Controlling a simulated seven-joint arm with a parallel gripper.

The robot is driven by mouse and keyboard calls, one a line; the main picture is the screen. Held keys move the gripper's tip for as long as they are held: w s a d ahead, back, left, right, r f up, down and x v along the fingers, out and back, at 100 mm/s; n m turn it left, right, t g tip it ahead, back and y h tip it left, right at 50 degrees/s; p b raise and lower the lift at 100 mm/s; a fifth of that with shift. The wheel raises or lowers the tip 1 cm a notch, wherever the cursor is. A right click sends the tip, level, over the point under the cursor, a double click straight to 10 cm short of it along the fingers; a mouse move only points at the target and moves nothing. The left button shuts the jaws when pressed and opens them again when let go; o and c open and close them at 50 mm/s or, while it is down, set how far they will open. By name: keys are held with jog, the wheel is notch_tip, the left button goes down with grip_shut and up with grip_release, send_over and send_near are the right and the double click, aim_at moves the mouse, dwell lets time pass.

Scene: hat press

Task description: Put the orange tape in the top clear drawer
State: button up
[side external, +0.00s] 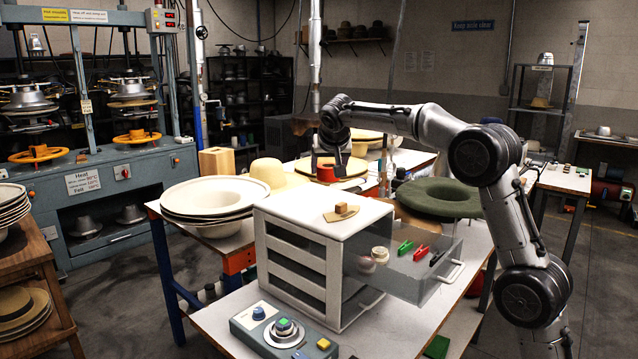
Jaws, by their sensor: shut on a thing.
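The orange tape (326,174) is a small red-orange roll behind the white drawer unit, in front of a pale hat brim. My gripper (329,164) points down and is shut on the tape. I cannot tell whether the tape touches what is below it. The white drawer unit (331,216) stands on the near table. Its top clear drawer (401,283) is pulled out to the right. Inside are a green clip (405,248), a red clip (421,253), a dark item and pale round items. The lower drawers look closed.
A tan piece with a small wooden block (342,211) lies on the unit's top. A green felt hat (438,197) sits behind the open drawer. Stacked pale brims (213,197) stand left of the unit. A control box (283,333) is in front.

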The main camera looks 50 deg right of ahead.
jog(key=s+a+r, duration=0.2)
jog(key=s+r, duration=0.1)
jog(key=s, duration=0.4)
jog(key=m+g+h, duration=0.3)
jog(key=m+g, duration=0.4)
jog(key=m, duration=0.2)
send_over(416, 272)
notch_tip(416, 272, down, 18)
jog(key=shift+a+f, duration=0.1)
jog(key=shift+f, duration=2.3)
jog(key=o, duration=1.4)
jog(key=shift+f, duration=0.1)
jog(key=shift+o, duration=0.2)
